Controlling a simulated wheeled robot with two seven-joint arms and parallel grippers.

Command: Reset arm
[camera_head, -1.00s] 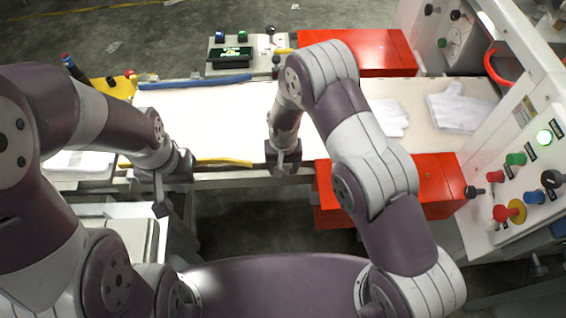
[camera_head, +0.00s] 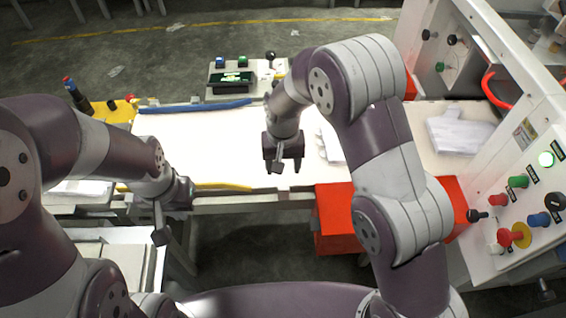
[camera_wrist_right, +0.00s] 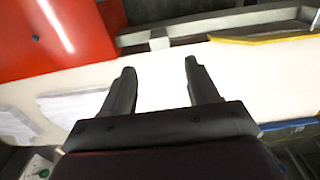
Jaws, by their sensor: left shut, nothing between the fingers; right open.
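My left gripper (camera_head: 160,222) is shut and empty, at the end of the arm from the left, in front of the near edge of the conveyor. My right gripper (camera_head: 283,168) hangs over the near part of the white conveyor belt (camera_head: 200,140). The right wrist view shows its two fingers (camera_wrist_right: 158,85) apart with nothing between them, above the bare belt. A white glove (camera_head: 462,133) lies flat on the right part of the belt. Another white glove (camera_head: 328,143) is mostly hidden behind my right arm.
A red box (camera_head: 335,215) stands at the belt's near side. A control panel (camera_head: 525,205) with coloured knobs is at the right. A small button box (camera_head: 235,80) stands behind the belt. The belt's left and middle are clear.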

